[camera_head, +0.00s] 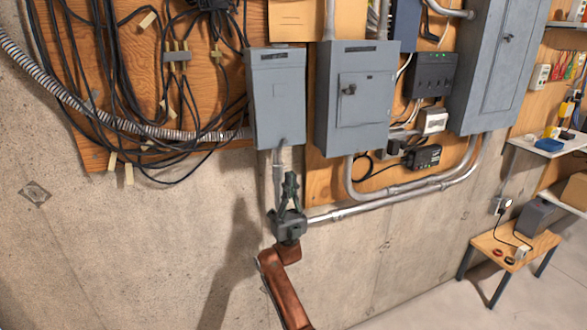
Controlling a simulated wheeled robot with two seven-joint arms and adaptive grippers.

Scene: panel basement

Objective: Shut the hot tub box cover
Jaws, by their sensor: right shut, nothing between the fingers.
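Two grey electrical boxes hang side by side on the plywood: a narrow left box (277,100) and a wider box (354,97) with a small latched door. No readable label shows which is the hot tub box. The narrow box's front cover looks flat against it; I cannot tell whether a gap remains. My right gripper (290,182) points upward just below the narrow box, in front of the conduit at its bottom edge. Its fingers are together and hold nothing. I cannot tell whether they touch the box. My left gripper is not in view.
Black cables (110,80) hang in loops at the left. A tall grey panel (497,62) stands at the right. Metal conduit (400,190) runs behind my gripper to the right. A small wooden table (513,243) stands at lower right. The lower concrete wall is bare.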

